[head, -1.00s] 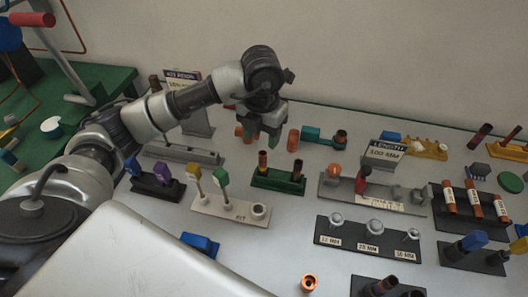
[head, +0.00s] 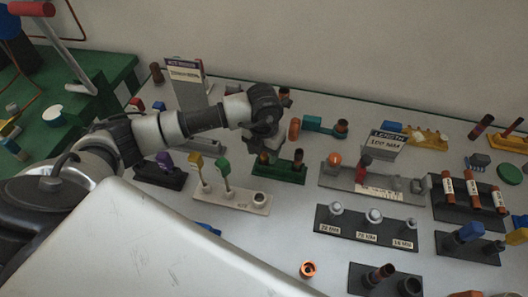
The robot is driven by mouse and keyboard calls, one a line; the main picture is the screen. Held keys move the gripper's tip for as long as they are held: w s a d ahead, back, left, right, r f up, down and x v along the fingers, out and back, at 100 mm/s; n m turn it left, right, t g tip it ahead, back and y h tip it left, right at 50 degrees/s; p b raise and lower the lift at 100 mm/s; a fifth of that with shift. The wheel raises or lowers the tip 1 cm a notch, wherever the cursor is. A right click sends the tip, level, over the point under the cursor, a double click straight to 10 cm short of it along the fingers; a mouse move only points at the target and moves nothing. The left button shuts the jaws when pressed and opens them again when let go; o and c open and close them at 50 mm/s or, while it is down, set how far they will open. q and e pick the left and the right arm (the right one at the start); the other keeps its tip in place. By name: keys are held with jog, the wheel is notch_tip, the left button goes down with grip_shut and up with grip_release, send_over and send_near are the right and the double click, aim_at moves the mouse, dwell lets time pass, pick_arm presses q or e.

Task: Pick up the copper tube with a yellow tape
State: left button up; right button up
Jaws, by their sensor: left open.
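Two copper-coloured tubes stand upright in a dark green holder (head: 283,177) near the middle of the head view. One is the left tube (head: 264,159), the other the right tube (head: 298,159). Yellow tape cannot be made out clearly on either at this size. My left gripper (head: 264,144) points down just over the left tube and hides its upper part. It is open; whether the tube is between its fingers cannot be told. My right gripper is not in view.
A pale rack (head: 231,195) with yellow and green-topped tools stands in front-left. A grey rack (head: 374,186) and a LENGTH sign (head: 386,145) stand right. A black rack (head: 366,231) with silver pieces is nearer. A loose copper ring (head: 308,269) lies at the front.

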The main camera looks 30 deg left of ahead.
pick_arm(q)
jog(key=shift+f, duration=0.15)
jog(key=shift+c, duration=0.3)
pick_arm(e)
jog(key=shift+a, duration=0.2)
pick_arm(q)
jog(key=c, duration=0.8)
